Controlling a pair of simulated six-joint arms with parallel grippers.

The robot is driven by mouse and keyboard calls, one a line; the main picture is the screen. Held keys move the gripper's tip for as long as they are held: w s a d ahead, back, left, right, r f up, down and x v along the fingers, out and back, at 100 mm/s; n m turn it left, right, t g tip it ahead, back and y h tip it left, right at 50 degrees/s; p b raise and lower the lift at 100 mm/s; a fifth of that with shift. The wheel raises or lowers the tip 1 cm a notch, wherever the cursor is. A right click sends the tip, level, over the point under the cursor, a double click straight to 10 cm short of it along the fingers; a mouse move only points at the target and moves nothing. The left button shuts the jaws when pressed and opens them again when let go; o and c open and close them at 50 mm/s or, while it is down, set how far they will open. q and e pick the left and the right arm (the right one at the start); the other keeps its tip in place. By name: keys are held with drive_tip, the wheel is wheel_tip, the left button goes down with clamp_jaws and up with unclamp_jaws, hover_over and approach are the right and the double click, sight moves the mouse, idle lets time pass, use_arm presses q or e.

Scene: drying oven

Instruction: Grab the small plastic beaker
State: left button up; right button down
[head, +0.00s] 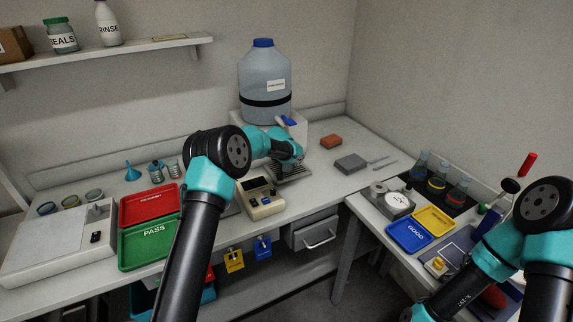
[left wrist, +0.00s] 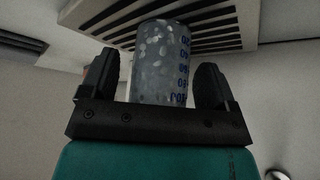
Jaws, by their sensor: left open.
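The small plastic beaker (left wrist: 160,65) is clear and speckled, with blue graduation marks along its right side. In the left wrist view it lies between the two black fingers of my left gripper (left wrist: 156,85), with a narrow gap at each side. That gripper is open. In the head view my left gripper (head: 290,152) is at the slotted drip tray (head: 292,172) below the water jug's tap, and my arm hides the beaker there. The slotted grate also shows behind the beaker in the left wrist view (left wrist: 210,30).
The large water jug (head: 264,85) stands behind my left gripper. A beige meter (head: 262,200), a red tray (head: 150,203) and a green tray (head: 148,243) are nearby on the bench. A grey block (head: 350,163) lies to the right.

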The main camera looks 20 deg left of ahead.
use_arm(q)
drive_tip(key=shift+w+f, duration=0.15)
drive_tip(key=shift+c, duration=0.3)
drive_tip(key=c, duration=1.1)
drive_tip(key=shift+r, duration=0.35)
drive_tip(key=shift+d+r, duration=0.1)
drive_tip(key=shift+r, duration=0.35)
drive_tip(key=shift+s+d, duration=2)
drive_tip(key=shift+s, duration=0.2)
drive_tip(key=shift+s+d, duration=1.95)
drive_tip(key=shift+s, duration=0.3)
drive_tip(key=shift+s+d, duration=2)
drive_tip(key=shift+s, duration=0.2)
